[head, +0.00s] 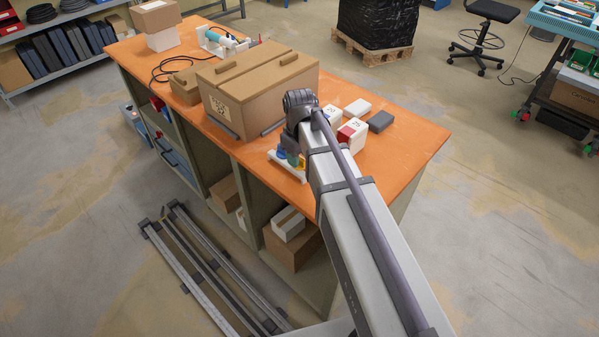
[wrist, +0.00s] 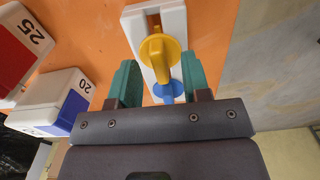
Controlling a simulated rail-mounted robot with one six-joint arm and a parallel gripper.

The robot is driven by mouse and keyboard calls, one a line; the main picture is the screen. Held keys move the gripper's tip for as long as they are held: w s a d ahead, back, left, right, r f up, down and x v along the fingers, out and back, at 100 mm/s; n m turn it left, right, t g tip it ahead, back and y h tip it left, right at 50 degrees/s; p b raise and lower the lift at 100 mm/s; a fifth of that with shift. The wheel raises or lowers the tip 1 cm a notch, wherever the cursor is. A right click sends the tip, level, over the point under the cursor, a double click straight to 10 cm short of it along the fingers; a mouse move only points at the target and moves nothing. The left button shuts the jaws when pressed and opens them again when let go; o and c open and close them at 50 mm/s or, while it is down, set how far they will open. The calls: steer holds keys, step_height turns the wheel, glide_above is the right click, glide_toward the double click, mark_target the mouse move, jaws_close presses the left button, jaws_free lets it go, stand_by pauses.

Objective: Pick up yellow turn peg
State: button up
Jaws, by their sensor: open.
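The yellow turn peg (wrist: 160,52) stands in a white holder (wrist: 137,22) on the orange tabletop in the wrist view. A blue peg (wrist: 168,91) sits in the same holder, nearer my gripper. My gripper (wrist: 160,66) is open, with one green finger to the left and one to the right of the yellow peg. The fingers look apart from it, and their height relative to it is hard to tell. In the head view, a bit of the yellow peg (head: 302,162) and the white holder (head: 285,166) show beside my arm, which hides most of the gripper.
A white box with a red face marked 25 (wrist: 22,42) and a white-and-blue box marked 20 (wrist: 52,102) stand to the left. A large cardboard box (head: 258,90) stands further back on the workbench (head: 415,150). The table edge lies close to the holder.

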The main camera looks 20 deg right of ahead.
steer(key=shift+f, duration=0.15)
jaws_close()
steer(key=shift+p, duration=0.35)
